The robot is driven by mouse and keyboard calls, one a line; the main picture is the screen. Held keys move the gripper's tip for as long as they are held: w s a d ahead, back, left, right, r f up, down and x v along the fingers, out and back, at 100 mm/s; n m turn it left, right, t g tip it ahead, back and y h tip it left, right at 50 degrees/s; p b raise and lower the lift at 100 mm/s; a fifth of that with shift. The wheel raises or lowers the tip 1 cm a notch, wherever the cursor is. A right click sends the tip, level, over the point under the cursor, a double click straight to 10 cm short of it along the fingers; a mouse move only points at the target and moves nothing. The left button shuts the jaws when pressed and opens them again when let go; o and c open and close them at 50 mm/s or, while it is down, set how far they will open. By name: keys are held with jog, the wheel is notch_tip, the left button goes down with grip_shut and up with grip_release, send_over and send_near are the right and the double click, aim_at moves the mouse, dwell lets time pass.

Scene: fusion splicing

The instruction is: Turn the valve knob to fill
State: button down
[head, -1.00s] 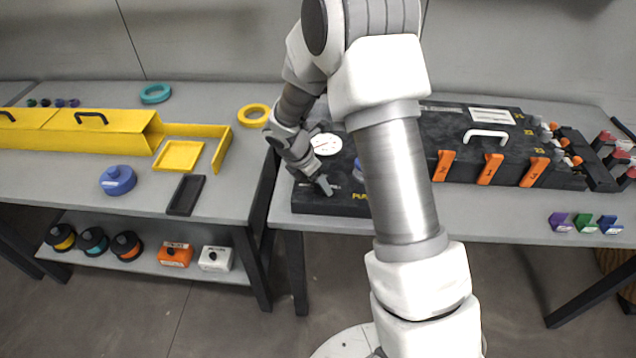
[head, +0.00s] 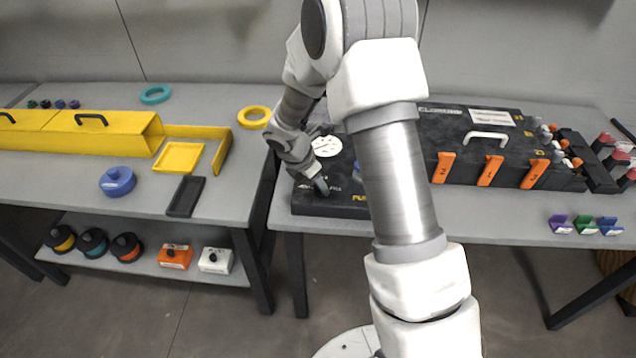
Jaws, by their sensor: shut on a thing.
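My gripper (head: 321,187) points down at the front left of a black panel (head: 335,207), left of my white arm. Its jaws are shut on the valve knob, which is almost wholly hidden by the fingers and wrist. Small white lettering shows on the panel beside the fingers, and yellow lettering, cut off by my arm, lies to the right near the front edge. The knob's pointing direction cannot be made out.
A white round dial (head: 326,146) sits behind my gripper. A black case (head: 455,150) with orange latches (head: 490,170) stands to the right. The left table holds a yellow tray (head: 179,157) and a blue lidded disc (head: 117,182).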

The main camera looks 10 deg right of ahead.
jog(key=shift+m, duration=0.3)
jog(key=m+g, duration=0.1)
jog(key=m, duration=0.1)
jog(key=m+g+p, duration=0.1)
jog(key=m, duration=0.2)
jog(key=shift+w+m, duration=0.2)
jog(key=shift+m, duration=0.1)
jog(key=m+g, duration=0.1)
jog(key=m, duration=0.2)
jog(key=m+g, duration=0.1)
jog(key=m, duration=0.2)
jog(key=shift+w+g+p, duration=0.15)
jog(key=shift+g+p, duration=0.15)
jog(key=m+y, duration=0.1)
jog(key=m, duration=0.2)
jog(key=m+g+y, duration=0.1)
jog(key=m, duration=0.2)
jog(key=shift+w+d+m, duration=0.1)
jog(key=shift+d+m, duration=0.1)
jog(key=shift+m, duration=0.1)
jog(key=shift+d+m+g+y, duration=0.1)
jog(key=shift+m+g+y, duration=0.3)
jog(key=shift+m, duration=0.9)
jog(key=shift+m+g+y, duration=0.1)
jog(key=shift+m+y, duration=0.6)
jog(key=shift+m, duration=0.6)
jog(key=shift+c, duration=2.3)
grip_release()
